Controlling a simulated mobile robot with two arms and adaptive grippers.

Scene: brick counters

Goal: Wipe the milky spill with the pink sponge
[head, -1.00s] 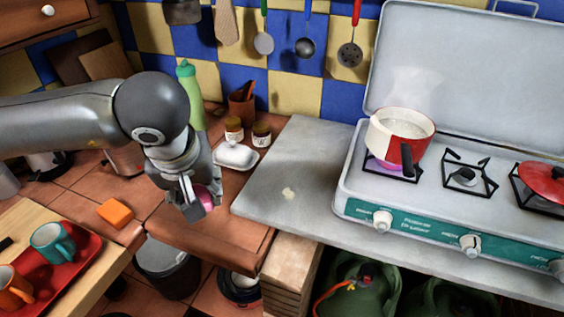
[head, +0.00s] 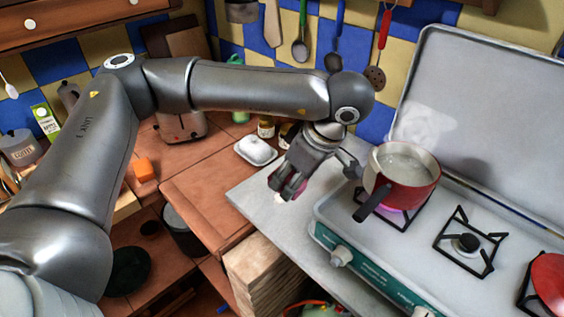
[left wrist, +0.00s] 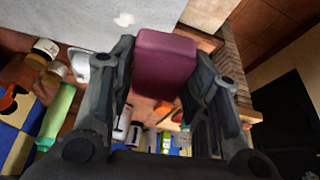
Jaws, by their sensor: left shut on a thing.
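My left gripper (head: 286,186) is shut on the pink sponge (left wrist: 165,65) and holds it over the grey countertop slab beside the stove. In the head view only a small pink part of the sponge shows between the fingers. The milky spill (left wrist: 123,19) is a small pale patch on the grey slab, ahead of the sponge in the left wrist view, with a gap between them. In the head view the spill (head: 279,198) shows just below the fingertips, partly covered. My right gripper is not in view.
A steaming red pot (head: 409,186) stands on the stove (head: 420,235) close to the right of my gripper, its dark handle pointing towards the front. A white butter dish (head: 256,150) and jars are behind left. An orange block (head: 143,168) lies on the tiled counter.

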